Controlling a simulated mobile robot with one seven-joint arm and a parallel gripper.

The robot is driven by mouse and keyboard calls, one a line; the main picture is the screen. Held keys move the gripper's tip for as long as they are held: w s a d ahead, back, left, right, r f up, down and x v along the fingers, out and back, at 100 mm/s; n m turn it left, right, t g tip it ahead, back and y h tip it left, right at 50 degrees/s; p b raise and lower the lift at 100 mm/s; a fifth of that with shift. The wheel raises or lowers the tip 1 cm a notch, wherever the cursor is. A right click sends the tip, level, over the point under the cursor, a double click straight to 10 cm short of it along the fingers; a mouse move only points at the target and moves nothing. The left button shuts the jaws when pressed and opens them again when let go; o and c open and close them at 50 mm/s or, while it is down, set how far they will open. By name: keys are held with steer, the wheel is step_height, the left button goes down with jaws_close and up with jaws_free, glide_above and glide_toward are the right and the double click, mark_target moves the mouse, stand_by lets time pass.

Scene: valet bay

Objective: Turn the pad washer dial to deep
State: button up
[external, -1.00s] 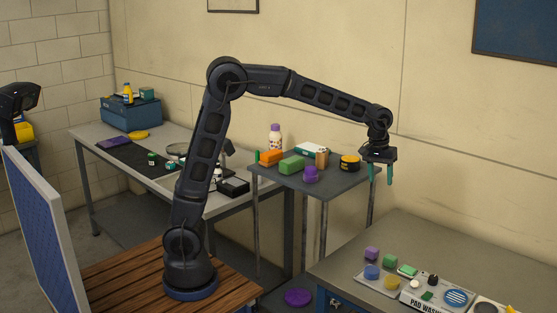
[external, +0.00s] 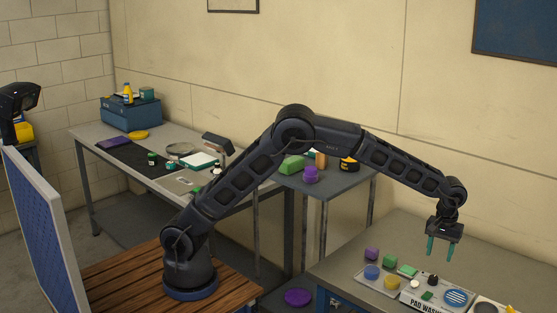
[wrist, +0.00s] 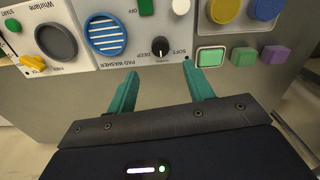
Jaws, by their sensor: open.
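The pad washer dial is a small black knob (wrist: 160,47) on a pale panel (wrist: 140,57) lettered PAD WASHER, with DEEP and SOFT printed beside it. A small light mark shows on the knob, but I cannot tell its exact setting. In the external view the knob (external: 433,280) stands on the bench at lower right. My gripper (external: 440,253) points down above and behind the panel, apart from the knob. Its two teal fingers are open and empty in the wrist view (wrist: 164,78), just short of the panel edge, with the knob beyond the gap between them.
A blue striped disc (wrist: 105,35), a white button (wrist: 180,6) and a green block (wrist: 145,6) are near the knob. Coloured blocks and discs, including a purple cube (external: 372,253), stand to the left in the external view. The grey bench (external: 410,235) behind the panel is clear.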

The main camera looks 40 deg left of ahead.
mark_target(434, 277)
step_height(434, 277, down, 10)
steer(key=shift+r, duration=0.1)
stand_by(0.4)
steer(key=c, duration=1)
steer(key=shift+m, duration=0.4)
steer(key=m, duration=0.5)
steer(key=shift+w+r+m, duration=0.1)
steer(key=shift+m, duration=0.2)
steer(key=m, duration=0.5)
steer(key=shift+m, duration=0.3)
